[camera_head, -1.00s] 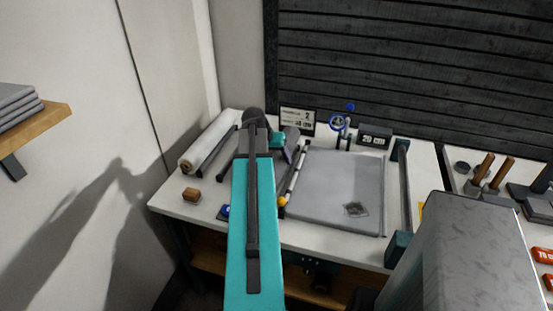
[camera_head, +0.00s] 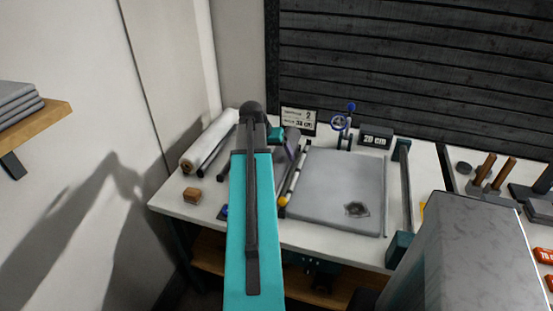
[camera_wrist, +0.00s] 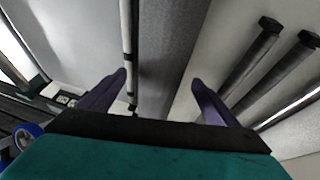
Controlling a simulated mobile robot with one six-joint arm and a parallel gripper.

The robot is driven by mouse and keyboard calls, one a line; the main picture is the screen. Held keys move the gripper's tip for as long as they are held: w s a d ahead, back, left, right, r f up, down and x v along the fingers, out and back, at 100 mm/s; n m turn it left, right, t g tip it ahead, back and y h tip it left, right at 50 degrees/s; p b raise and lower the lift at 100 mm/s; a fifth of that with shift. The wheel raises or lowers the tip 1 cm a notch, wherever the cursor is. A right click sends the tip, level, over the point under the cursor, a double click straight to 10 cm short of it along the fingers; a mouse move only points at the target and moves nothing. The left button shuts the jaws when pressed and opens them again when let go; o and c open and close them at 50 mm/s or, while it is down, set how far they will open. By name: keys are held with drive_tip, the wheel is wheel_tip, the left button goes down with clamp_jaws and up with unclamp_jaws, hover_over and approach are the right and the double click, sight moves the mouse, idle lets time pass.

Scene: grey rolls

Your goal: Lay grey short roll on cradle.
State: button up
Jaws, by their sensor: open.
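In the wrist view, a grey roll-like length (camera_wrist: 165,60) runs up the picture between the two purple fingers of my gripper (camera_wrist: 160,78). The fingers are apart, with visible space on both sides of it; I cannot tell how far below them it lies. In the head view my teal arm hides most of this spot, and only part of my gripper (camera_head: 291,142) shows. Two dark parallel rods (camera_wrist: 252,62) with capped ends lie to the right in the wrist view; they may be the cradle. They also show left of my arm in the head view (camera_head: 213,157).
A white roll (camera_head: 210,142) lies at the table's left, beside the rods. A small wooden block (camera_head: 192,195) is near the front left. A grey sheet (camera_head: 335,180) fills the middle, with a thin banded rod (camera_head: 291,182) along its left edge. A dark bar (camera_head: 405,190) stands right.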

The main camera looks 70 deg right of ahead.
drive_tip(key=b+v, duration=0.1)
drive_tip(key=v, duration=1)
drive_tip(key=shift+b, duration=0.35)
drive_tip(key=shift+r, duration=0.1)
drive_tip(key=shift+r, duration=0.1)
idle(0.5)
